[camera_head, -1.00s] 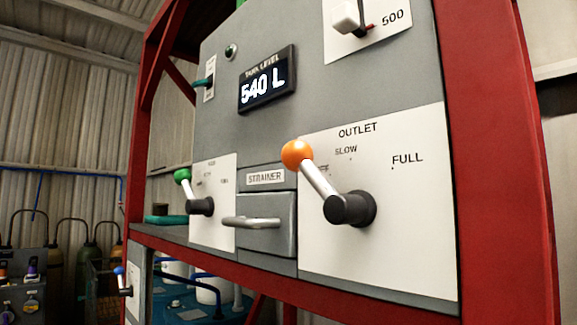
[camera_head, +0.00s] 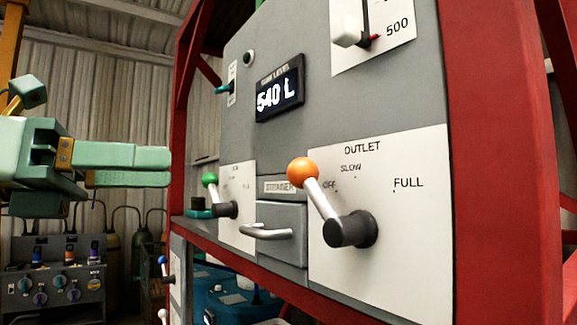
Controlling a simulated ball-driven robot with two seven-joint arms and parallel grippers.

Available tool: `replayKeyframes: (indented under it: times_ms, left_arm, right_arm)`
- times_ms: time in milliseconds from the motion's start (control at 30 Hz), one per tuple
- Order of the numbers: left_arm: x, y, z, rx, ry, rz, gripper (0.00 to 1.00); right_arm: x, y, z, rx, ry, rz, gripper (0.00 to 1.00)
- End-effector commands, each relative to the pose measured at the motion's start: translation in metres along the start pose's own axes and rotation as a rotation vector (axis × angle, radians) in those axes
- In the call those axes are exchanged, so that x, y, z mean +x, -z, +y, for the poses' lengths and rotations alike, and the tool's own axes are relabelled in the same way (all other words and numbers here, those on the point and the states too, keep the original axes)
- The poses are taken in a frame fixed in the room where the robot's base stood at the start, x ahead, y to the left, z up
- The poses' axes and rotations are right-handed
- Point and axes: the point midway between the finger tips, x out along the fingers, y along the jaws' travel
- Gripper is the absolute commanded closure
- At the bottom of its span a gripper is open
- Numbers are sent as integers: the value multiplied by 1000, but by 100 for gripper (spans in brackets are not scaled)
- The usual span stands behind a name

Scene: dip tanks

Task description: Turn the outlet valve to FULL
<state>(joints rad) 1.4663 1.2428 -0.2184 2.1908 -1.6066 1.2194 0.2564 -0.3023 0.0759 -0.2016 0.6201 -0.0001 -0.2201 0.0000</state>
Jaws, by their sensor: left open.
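The outlet valve is a lever (camera_head: 320,198) with an orange ball (camera_head: 303,171) and a dark hub (camera_head: 350,229). It sits on a white plate (camera_head: 410,245) marked OFF, SLOW and FULL. The lever leans up and left, on the OFF side of the dial, away from the FULL mark (camera_head: 408,183) at right. My left gripper (camera_head: 166,168) is at the left, in front of the panel's left edge. Its two green fingers point right, with a narrow gap and nothing between them. It is well apart from the orange ball. My right gripper is not in view.
A green-knobbed lever (camera_head: 211,180) and the strainer drawer's handle (camera_head: 267,231) stick out left of the outlet valve. A display (camera_head: 279,89) reads 540 L. A white slider knob (camera_head: 348,39) is above. Red frame posts (camera_head: 490,180) flank the panel.

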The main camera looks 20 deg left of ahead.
Motion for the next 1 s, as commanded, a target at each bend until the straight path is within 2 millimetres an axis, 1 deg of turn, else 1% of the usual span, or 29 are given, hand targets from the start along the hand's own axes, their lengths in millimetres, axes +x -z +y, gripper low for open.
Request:
replayKeyframes:
  times_ms: [167,400,500,600,700,800,1000]
  left_arm:
    - [35,-4,-3,-1,10,2,45]
    - [98,-4,-4,-2,11,1,45]
    - [120,-4,-3,-3,11,0,45]
    - [136,-3,-2,-5,9,0,45]
    - [147,-2,-2,-3,9,-1,45]
    - [152,-2,-2,-3,7,-2,45]
    - [154,-1,-1,-4,7,-2,45]
  right_arm:
    - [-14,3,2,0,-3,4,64]
    - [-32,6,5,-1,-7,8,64]
    - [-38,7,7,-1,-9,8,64]
    - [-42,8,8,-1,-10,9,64]
    - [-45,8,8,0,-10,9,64]
    - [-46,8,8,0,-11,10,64]
    - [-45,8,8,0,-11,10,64]
